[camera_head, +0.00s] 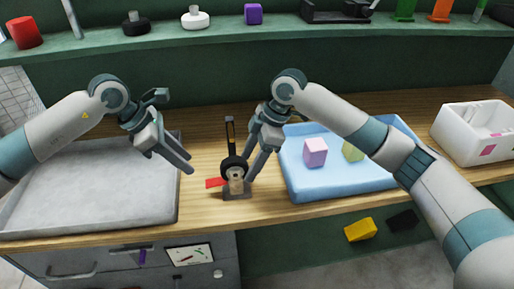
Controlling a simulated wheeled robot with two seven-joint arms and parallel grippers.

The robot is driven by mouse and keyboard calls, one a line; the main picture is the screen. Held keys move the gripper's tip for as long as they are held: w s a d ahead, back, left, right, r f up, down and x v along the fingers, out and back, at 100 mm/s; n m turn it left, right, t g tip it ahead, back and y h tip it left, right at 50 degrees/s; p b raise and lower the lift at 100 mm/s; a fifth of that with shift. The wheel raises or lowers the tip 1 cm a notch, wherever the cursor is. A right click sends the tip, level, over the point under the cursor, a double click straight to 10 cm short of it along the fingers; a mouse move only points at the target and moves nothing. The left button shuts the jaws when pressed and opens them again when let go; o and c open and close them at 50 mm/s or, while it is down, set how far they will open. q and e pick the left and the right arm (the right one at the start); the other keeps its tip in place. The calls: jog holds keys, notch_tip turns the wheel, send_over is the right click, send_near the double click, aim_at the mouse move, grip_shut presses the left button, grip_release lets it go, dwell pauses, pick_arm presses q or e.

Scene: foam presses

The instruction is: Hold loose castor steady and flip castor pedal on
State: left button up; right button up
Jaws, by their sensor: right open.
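The loose castor (235,168) has a dark wheel and a pale hub, and stands upright on a small grey base on the wooden bench. A red pedal (215,183) sticks out to its left, and a black upright bar with a slot rises above the wheel. My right gripper (250,168) points down just right of the castor, its fingers apart; I cannot tell whether one touches the castor. My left gripper (178,158) is to the left, above the right edge of the grey tray, clear of the castor. Its fingers' gap is hard to make out.
The grey tray (90,205) fills the bench's left side. A blue tray (345,187) with a pink cube (316,152) and a yellow-green block (353,150) lies right of the castor. A white bin (470,147) stands far right. A green shelf (290,30) with several objects runs behind.

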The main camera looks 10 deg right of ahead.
aim_at(243, 176)
jog(key=shift+x, duration=3.05)
jog(key=c, duration=1.4)
pick_arm(q)
jog(key=shift+d+r, duration=0.1)
grip_shut()
pick_arm(e)
grip_shut()
pick_arm(q)
jog(key=d+r+m+y, duration=0.1)
jog(key=d+r+y, duration=0.2)
jog(key=r, duration=0.3)
jog(key=shift+w+r+m+y, duration=0.15)
jog(key=shift+w+m+y, duration=0.05)
jog(key=shift+m+y, duration=0.25)
